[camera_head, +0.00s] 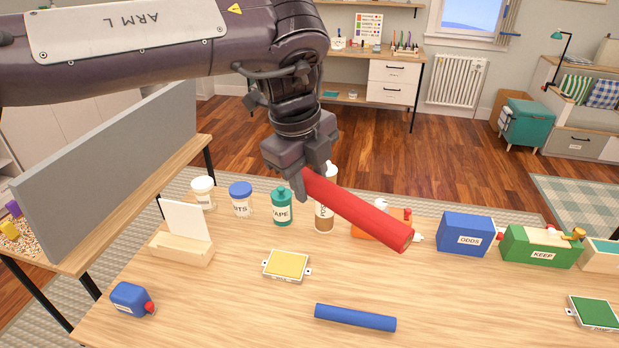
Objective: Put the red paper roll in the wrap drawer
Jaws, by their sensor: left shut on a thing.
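The red paper roll (362,213) is held in the air above the far side of the wooden table, tilted down to the right. My left gripper (306,182) comes from the upper left and is shut on the roll's left end. The roll hides parts of a brown bottle and an orange item behind it. No drawer marked as the wrap drawer can be made out. My right gripper is not in view.
On the table (240,320) lie a blue roll (355,318) and a yellow pad (287,264). Several jars and bottles, a blue ODDS box (466,234) and a green KEEP box (540,247) line the far edge. A grey panel (110,165) stands at left.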

